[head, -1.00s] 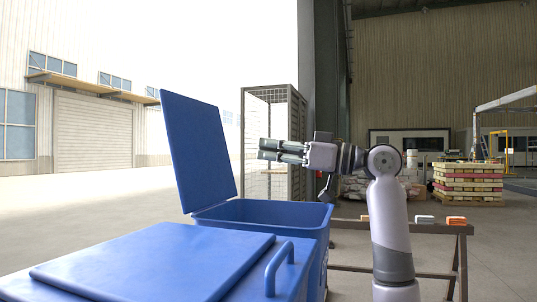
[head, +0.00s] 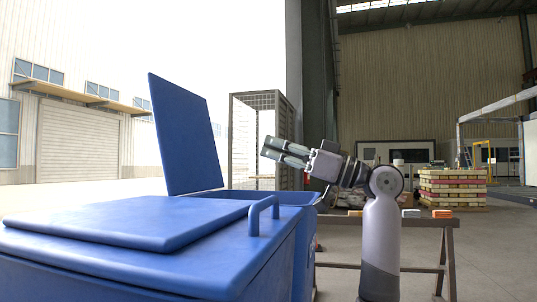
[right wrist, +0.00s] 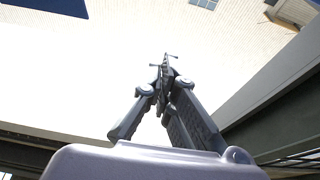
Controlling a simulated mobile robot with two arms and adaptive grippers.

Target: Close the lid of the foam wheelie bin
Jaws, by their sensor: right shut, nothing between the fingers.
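A blue wheelie bin (head: 262,196) stands behind a nearer blue bin. Its lid (head: 186,134) is open and stands up, leaning back to the left. My right gripper (head: 266,148) is shut and empty. It is above the open bin, to the right of the lid and apart from it, with its fingers pointing left and slightly up. In the right wrist view the fingers (right wrist: 165,68) meet at the tips with nothing between them. A blue patch that looks like the lid (right wrist: 50,6) shows at the top left there. My left gripper is not in view.
The nearer blue bin (head: 240,250) has its lid (head: 130,222) down, with a handle (head: 263,212) at its right. A trestle bench (head: 430,222) with small blocks stands to the right. A wire cage (head: 262,122) stands behind the open bin. Open air surrounds the gripper.

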